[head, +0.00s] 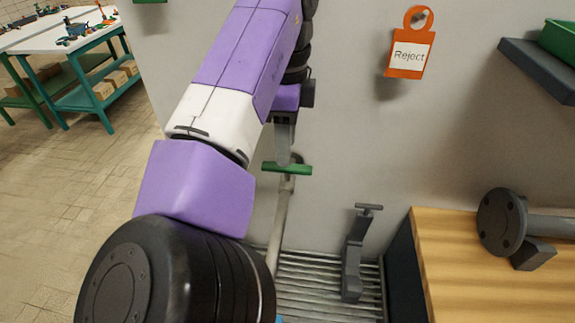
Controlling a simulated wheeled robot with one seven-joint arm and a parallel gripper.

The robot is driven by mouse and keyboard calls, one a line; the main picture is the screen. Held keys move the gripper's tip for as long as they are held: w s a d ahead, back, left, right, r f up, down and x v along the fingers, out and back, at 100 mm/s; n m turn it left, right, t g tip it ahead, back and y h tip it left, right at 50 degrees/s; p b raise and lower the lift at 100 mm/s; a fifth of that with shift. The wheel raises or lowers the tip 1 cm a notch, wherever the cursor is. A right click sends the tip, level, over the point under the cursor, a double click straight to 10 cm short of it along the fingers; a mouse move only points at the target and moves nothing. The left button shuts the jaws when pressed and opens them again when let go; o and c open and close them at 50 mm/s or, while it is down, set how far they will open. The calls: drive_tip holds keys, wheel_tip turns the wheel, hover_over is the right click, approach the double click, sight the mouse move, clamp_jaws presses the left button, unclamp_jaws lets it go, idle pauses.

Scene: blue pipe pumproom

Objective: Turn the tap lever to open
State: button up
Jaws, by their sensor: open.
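A green bar-shaped lever (295,169) sits roughly level across a grey pipe (282,225) by the wall, in the middle of the head view. The pipe runs down from it towards a slatted grate. My gripper (284,155) comes down from above, and its grey fingers end at or just above the lever. It is open. From this angle I cannot tell whether the fingers touch the lever or straddle it. My purple, white and black arm hides the area to the left.
A dark grey upright piece with a T-shaped top (353,255) stands over the slatted grate (325,295), right of the pipe. A wooden top (450,280) bears a flanged pipe (501,222). An orange Reject tag (408,55) hangs on the wall. Green workbenches (92,98) stand far left.

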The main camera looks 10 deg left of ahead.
sight(287, 174)
drive_tip(key=shift+f, duration=3.2)
clamp_jaws()
